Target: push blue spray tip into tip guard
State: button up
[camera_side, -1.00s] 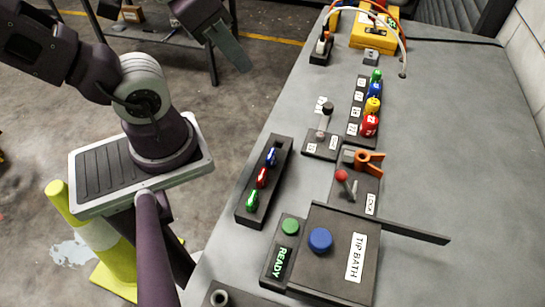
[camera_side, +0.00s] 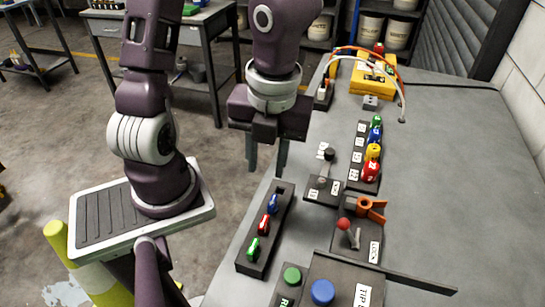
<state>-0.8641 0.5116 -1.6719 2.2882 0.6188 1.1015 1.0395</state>
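The blue spray tip (camera_side: 272,204) stands at the far end of a dark rack (camera_side: 284,219), behind a red tip (camera_side: 264,224) and a green tip (camera_side: 252,247). The orange tip guard (camera_side: 371,208) sits on the LOCK block (camera_side: 372,239), beside a lever with a red knob (camera_side: 343,225). My gripper (camera_side: 267,168) points down with its two fingers apart and nothing between them. It appears above the far end of the rack, near the blue tip, and does not touch it.
The TIP BATH box (camera_side: 348,274) with a blue button and dark bar stands at the front. A green button (camera_side: 291,275) is left of it. A lever block (camera_side: 322,188) and several coloured knobs (camera_side: 371,170) stand farther back. The right side of the table is clear.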

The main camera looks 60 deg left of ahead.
aim_at(273, 200)
jog(key=shift+m+h, duration=0.6)
jog(key=shift+m, duration=0.1)
jog(key=f, duration=0.6)
jog(key=d+f, duration=0.1)
jog(key=f, duration=0.2)
jog(key=shift+w, duration=0.35)
grip_shut()
jog(key=shift+r, duration=0.55)
jog(key=shift+r, duration=2.5)
